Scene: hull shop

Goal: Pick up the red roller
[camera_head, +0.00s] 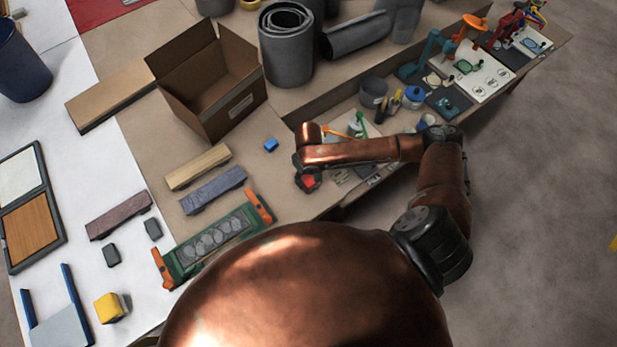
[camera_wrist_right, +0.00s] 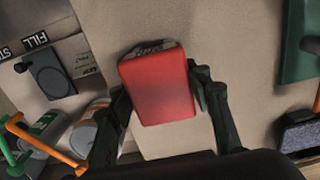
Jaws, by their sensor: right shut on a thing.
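The red roller (camera_wrist_right: 158,88) shows as a red, block-like shape between the two dark fingers of my right gripper (camera_wrist_right: 160,105) in the right wrist view. The gripper is shut on it. In the head view the red roller (camera_head: 309,182) is a small red patch at the end of my right gripper (camera_head: 306,174), near the edge of the brown table. The arm hides part of it there. Whether it touches the table is hard to tell. My left gripper is not in view.
An open cardboard box (camera_head: 212,85) stands further back. A small blue block (camera_head: 270,145), a tan bar (camera_head: 198,167) and a slate bar (camera_head: 212,190) lie left of the gripper. A green frame with orange ends (camera_head: 190,262) lies nearer. Bare table surrounds the blue block.

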